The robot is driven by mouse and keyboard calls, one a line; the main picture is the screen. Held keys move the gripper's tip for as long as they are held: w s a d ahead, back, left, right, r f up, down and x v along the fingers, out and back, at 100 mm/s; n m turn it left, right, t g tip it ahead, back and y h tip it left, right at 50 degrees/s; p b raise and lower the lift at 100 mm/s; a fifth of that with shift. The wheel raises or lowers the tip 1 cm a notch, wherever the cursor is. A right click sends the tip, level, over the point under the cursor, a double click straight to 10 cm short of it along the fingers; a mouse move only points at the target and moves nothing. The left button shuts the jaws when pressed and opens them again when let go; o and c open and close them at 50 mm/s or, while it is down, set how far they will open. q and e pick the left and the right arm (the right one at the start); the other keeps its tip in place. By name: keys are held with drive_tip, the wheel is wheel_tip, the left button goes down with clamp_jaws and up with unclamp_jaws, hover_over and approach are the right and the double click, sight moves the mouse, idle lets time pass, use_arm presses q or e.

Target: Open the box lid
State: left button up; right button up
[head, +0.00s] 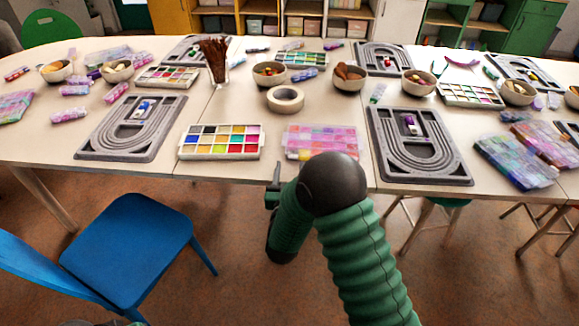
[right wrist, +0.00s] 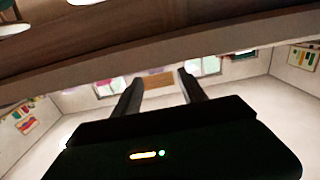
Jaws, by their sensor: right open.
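A flat translucent pink and purple box (head: 322,140) lies at the near edge of the table in the head view, right of the middle tray. It looks closed, but its lid cannot be told apart from its body. My right arm's dark rounded joint covers part of its front edge. My right gripper (head: 273,186) is just in front of the table edge, left of the box and apart from it. In the right wrist view the two fingers (right wrist: 160,88) stand apart with nothing between them. The box does not show clearly there. My left gripper is not in view.
An open tray of coloured compartments (head: 221,156) lies left of the pink box, and a grey bead board (head: 445,172) lies to its right. A tape roll (head: 286,99) and a cup of brown sticks (head: 214,58) stand behind. A blue chair (head: 128,247) stands at lower left.

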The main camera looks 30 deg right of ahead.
sight(295, 155)
drive_tip(key=w+d, duration=0.2)
drive_tip(key=shift+w+d+f, duration=0.1)
drive_tip(key=shift+d+f, duration=0.15)
drive_tip(key=shift+d, duration=0.05)
drive_tip(key=shift+a+r, duration=0.15)
drive_tip(key=shift+a, duration=0.35)
drive_tip(key=shift+c, duration=0.7)
drive_tip(key=shift+a, duration=0.1)
drive_tip(key=shift+c, duration=1.2)
drive_tip(key=shift+d, duration=0.3)
clamp_jaws()
drive_tip(key=shift+a, duration=0.1)
